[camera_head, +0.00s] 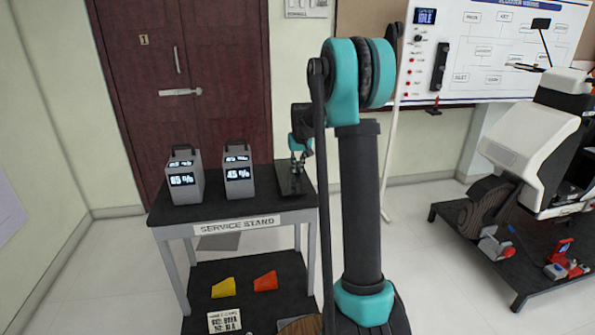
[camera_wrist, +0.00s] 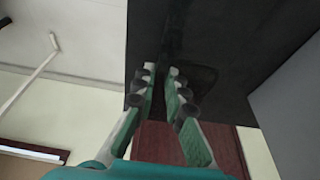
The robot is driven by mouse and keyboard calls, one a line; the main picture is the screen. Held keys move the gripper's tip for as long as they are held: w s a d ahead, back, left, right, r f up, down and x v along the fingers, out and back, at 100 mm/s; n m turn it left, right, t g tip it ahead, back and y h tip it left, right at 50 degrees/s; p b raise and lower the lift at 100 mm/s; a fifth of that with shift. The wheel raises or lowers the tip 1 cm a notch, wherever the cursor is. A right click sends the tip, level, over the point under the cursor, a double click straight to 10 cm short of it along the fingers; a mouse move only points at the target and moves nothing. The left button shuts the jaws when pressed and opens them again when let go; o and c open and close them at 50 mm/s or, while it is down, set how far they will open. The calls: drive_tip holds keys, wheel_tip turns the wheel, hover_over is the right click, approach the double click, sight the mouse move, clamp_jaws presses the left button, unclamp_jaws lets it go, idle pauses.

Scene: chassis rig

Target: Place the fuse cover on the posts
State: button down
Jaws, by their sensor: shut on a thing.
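My gripper (camera_head: 298,160) is low over the right end of the service stand, beside a dark flat piece (camera_head: 290,183) that looks like the fuse cover. In the wrist view my gripper (camera_wrist: 166,75) has its two teal-and-grey fingers close together, with dark material at the tips. The gripper is shut on this piece, which barely stands out from the black surface around it. A dark rounded outline (camera_wrist: 203,76) shows just right of the fingertips. Whether the piece touches the stand, I cannot tell. I cannot make out the posts in either view.
The black-topped service stand (camera_head: 217,209) carries two grey battery boxes (camera_head: 185,180) (camera_head: 238,175) left of my gripper. A white vehicle rig (camera_head: 525,140) stands on a dark platform at right.

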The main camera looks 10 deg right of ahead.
drive_tip(key=shift+f, duration=0.85)
drive_tip(key=c, duration=1.6)
unclamp_jaws()
drive_tip(key=shift+f, duration=0.1)
drive_tip(key=v, duration=1.2)
drive_tip(key=shift+s, duration=0.15)
